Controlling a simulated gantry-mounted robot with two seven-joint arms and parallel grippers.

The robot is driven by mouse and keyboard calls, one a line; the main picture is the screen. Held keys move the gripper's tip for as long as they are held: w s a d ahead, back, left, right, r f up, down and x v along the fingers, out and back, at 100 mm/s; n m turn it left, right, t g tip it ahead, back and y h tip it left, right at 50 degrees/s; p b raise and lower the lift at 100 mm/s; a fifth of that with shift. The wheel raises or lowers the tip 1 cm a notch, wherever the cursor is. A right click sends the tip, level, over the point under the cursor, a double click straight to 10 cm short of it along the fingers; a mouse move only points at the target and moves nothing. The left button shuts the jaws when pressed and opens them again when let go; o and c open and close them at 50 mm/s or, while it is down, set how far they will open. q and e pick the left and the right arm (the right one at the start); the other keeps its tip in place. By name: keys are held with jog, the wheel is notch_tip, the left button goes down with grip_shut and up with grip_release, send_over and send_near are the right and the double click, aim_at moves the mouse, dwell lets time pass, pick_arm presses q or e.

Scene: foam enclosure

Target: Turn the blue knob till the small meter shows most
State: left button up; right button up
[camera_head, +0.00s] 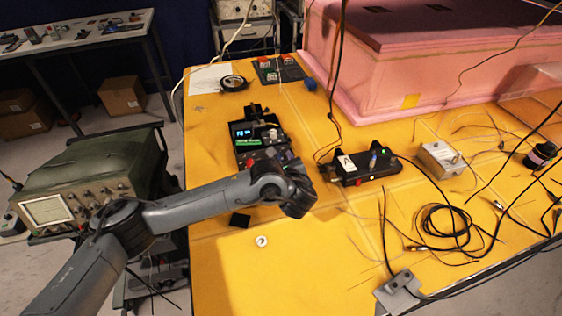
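A black box (365,172) with a lit green light sits right of the middle of the yellow table. A small blue knob-like piece (373,160) stands on it, and a white panel marked with a dark sign (345,163) is at its left end. Another small blue object (310,84) lies farther back. A round black-rimmed dial (232,83) lies at the back left; I cannot tell which is the small meter, and no reading is legible. My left gripper (297,198) hangs left of and nearer than the black box, apart from the knob; its fingers are not clear. My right gripper is out of view.
A black device with a lit blue display (258,137) stands just behind my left arm. A grey metal box (442,158), coiled black cable (445,222) and loose wires fill the right. A large pink foam block (430,60) bounds the back. The table's near left is mostly clear.

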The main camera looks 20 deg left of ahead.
pick_arm(q)
grip_shut()
jog(key=shift+f+b, duration=0.2)
jog(key=shift+b, duration=0.4)
jog(key=n+b, duration=0.1)
jog(key=b, duration=0.2)
jog(key=n+t+h+b, duration=0.1)
jog(key=b, duration=0.3)
jog(key=n+t+b, duration=0.1)
jog(key=n+b, duration=0.1)
jog(key=b, duration=0.1)
jog(key=shift+s+a+f+h+b, duration=0.15)
jog(key=shift+a+f+h+b, duration=0.15)
jog(key=shift+h, duration=0.1)
jog(key=shift+r+n+b, duration=0.25)
jog(key=shift+n+b, duration=0.25)
jog(key=shift+b, duration=0.35)
jog(key=shift+o, duration=0.3)
grip_release()
jog(key=shift+d, duration=0.1)
